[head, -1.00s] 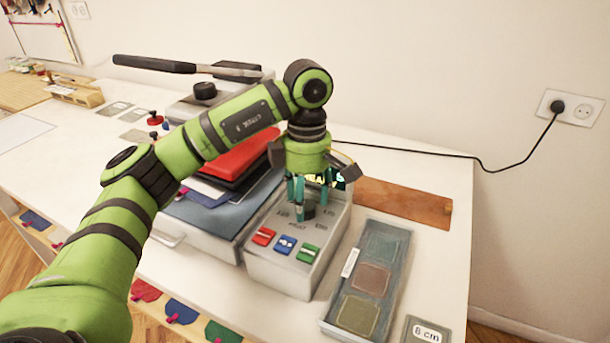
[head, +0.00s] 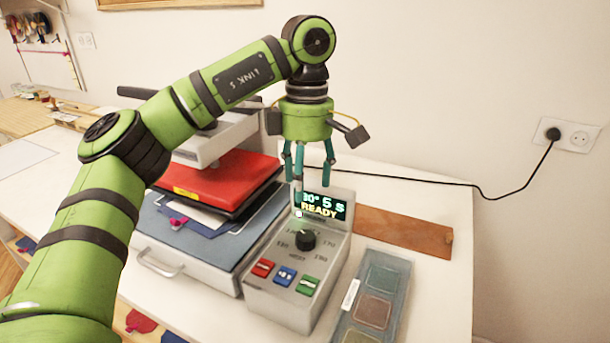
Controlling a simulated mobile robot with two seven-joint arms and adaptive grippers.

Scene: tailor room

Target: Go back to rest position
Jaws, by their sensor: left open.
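My left arm comes in from the left, and my left gripper (head: 308,178) points down above the back part of a grey control box. The gripper's teal fingers are apart and hold nothing. The control box (head: 285,308) has a lit display (head: 320,207) that reads "READY" with "5 s"; the first digits are partly hidden by a finger. Below the display is a black dial (head: 306,240) with red, blue and green buttons in front. The fingers are clear of the dial. My right gripper is not in view.
A heat press stands left of the box, with a red pad (head: 225,180) and a grey drawer with a handle (head: 160,263). A tray of colored swatches (head: 372,300) and a brown strip (head: 405,232) lie to the right. A cable runs to a wall socket (head: 568,135).

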